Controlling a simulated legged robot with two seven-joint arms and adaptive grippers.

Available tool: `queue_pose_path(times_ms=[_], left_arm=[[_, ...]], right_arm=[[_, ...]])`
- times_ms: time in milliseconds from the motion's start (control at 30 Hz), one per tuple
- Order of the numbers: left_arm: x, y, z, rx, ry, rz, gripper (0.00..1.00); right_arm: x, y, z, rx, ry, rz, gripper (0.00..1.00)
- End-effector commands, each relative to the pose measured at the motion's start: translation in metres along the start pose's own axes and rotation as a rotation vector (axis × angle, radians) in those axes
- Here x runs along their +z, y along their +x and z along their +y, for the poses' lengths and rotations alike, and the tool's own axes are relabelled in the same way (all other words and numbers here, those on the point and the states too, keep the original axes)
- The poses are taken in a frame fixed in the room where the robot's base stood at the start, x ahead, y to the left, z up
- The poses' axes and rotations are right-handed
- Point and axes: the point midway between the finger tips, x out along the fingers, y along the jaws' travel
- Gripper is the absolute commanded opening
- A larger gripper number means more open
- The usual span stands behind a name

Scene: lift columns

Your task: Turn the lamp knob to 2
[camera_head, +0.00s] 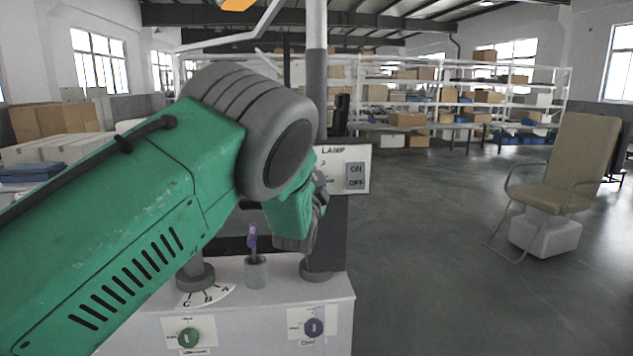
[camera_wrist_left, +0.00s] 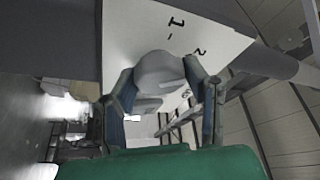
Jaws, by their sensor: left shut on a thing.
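The white lamp panel (camera_head: 336,160) with the word LAMP and a grey ON/OFF switch (camera_head: 355,176) is mounted on the dark column. In the head view my left gripper (camera_head: 317,190) is at the panel's left part and covers the lamp knob. In the left wrist view the rounded grey-white lamp knob (camera_wrist_left: 158,68) sits between the two fingers of my left gripper (camera_wrist_left: 162,92), which is shut on it. The marks 1 and 2 show on the panel (camera_wrist_left: 150,22) beside the knob. Which mark the knob points at cannot be told. My right gripper is not in view.
A tan chair (camera_head: 568,170) is at right; open floor lies between.

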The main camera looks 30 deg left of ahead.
Motion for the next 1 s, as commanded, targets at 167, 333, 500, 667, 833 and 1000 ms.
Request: queue_pose_path(times_ms=[167, 333, 500, 667, 833, 1000], left_arm=[[-0.0002, -0.0013, 0.0045, 0.018, 0.020, 0.000, 0.12], [-0.0001, -0.0014, 0.0048, 0.019, 0.023, 0.000, 0.12], [-0.0001, -0.0015, 0.0052, 0.020, 0.022, 0.000, 0.12], [-0.0001, -0.0013, 0.0045, 0.018, 0.022, 0.000, 0.61], [-0.0001, -0.0012, 0.0023, 0.014, 0.022, 0.000, 0.61], [-0.0003, -0.0055, 0.0015, 0.013, 0.022, 0.000, 0.61]], right_arm=[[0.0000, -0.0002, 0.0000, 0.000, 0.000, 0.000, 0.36], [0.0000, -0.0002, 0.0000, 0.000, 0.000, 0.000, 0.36], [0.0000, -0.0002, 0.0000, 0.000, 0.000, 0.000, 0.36], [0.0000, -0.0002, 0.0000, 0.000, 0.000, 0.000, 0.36], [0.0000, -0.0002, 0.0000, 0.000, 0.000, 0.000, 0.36], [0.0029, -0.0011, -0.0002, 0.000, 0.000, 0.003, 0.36]])
